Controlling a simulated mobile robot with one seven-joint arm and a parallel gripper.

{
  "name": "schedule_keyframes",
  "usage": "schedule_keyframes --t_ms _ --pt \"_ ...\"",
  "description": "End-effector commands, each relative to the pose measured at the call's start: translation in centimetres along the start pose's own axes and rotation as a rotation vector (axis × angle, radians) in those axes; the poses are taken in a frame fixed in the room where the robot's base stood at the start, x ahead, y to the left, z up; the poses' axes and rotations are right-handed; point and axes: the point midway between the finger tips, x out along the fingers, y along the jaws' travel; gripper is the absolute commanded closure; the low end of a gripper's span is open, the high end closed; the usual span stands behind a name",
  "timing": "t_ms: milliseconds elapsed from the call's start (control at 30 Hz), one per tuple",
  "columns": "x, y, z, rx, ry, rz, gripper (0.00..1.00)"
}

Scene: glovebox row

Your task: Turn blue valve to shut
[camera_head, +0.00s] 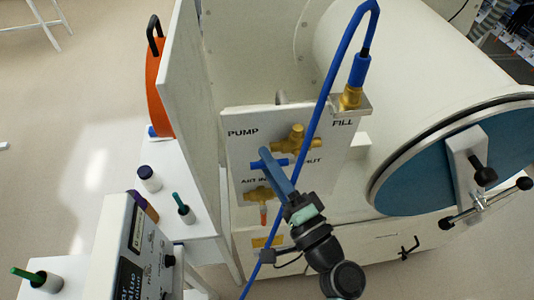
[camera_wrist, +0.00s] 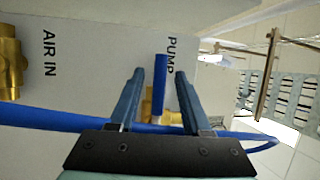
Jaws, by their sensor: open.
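The blue valve handle (camera_head: 252,163) sticks out level to the left from its brass body on the white panel (camera_head: 239,118), below the PUMP label. My gripper (camera_head: 265,153) is open in front of it and hides part of the handle. In the wrist view the handle (camera_wrist: 160,82) stands between the two fingers of my gripper (camera_wrist: 160,73), with a gap on each side. The brass valve body (camera_wrist: 153,108) shows behind the fingers. In the head view a SHUT label (camera_head: 313,161) lies to the right, partly covered.
A blue hose (camera_head: 328,85) runs from the brass FILL fitting (camera_head: 350,97) down past my wrist; it crosses low in the wrist view (camera_wrist: 60,120). A brass AIR IN valve (camera_head: 258,193) sits below. The round blue door (camera_head: 450,165) is right, a white upright board (camera_head: 200,130) left.

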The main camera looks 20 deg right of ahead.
Motion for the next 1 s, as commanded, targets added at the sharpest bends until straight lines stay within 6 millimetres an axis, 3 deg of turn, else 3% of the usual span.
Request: schedule_keyframes --t_ms 367,667,1000 --pt "0.75 0.06 0.04 0.000 -0.001 0.001 0.52" --pt "0.71 0.06 0.04 0.000 -0.001 0.001 1.00" --pt "0.70 0.06 0.03 0.000 0.000 0.001 1.00"
